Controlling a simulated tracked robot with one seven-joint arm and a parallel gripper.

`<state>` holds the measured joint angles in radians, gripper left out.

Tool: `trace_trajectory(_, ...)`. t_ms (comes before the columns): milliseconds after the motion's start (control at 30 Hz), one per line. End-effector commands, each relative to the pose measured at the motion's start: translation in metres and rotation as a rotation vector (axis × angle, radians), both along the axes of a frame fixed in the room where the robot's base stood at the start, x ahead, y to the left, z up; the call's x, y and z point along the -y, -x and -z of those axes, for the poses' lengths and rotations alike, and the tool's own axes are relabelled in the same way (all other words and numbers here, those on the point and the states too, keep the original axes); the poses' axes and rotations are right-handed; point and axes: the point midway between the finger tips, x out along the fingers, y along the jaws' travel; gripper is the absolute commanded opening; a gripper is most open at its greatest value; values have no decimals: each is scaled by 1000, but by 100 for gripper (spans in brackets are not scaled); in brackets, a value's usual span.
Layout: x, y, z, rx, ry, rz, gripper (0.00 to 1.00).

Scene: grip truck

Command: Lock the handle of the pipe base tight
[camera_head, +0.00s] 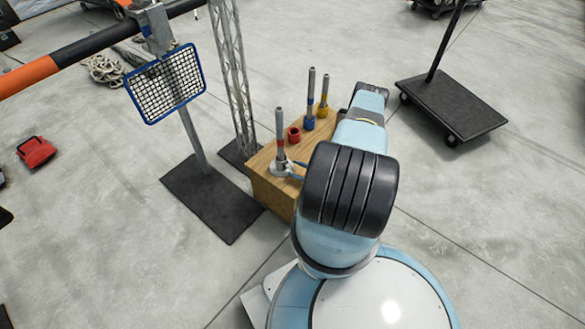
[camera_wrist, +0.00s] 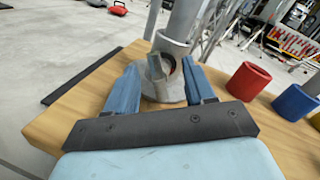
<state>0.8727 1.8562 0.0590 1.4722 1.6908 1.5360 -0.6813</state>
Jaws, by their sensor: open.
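The grey metal pipe base (camera_wrist: 163,92) stands on the wooden box top, with an upright grey pipe (camera_wrist: 185,18) in it. The base also shows in the head view (camera_head: 279,168) near the box's left front corner. Its handle (camera_wrist: 155,68), a short grey lever, sticks out toward my gripper. My gripper (camera_wrist: 160,64) is open, with one blue finger on each side of the handle and base. I cannot tell whether either finger touches the handle. In the head view my gripper (camera_head: 297,170) is partly hidden by my arm.
The wooden box (camera_head: 262,179) also carries a red holder (camera_head: 294,134), and blue (camera_head: 309,123) and yellow (camera_head: 323,111) holders with upright pipes. A truss tower (camera_head: 234,80) and a blue-framed mesh panel (camera_head: 167,85) on a stand are to the left. A black wheeled cart (camera_head: 452,105) is right.

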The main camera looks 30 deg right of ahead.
Motion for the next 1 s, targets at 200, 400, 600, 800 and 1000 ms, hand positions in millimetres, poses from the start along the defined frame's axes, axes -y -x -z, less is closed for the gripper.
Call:
trace_trajectory(200, -12, -18, 0, 0, 1, -2, 54)
trace_trajectory(400, -14, -22, 0, 1, 1, 0, 54)
trace_trajectory(600, -14, -22, 0, 0, 0, 0, 53)
trace_trajectory(800, -14, -22, 0, 0, 0, 0, 34)
trace_trajectory(1000, -13, -22, 0, 1, 1, 0, 14)
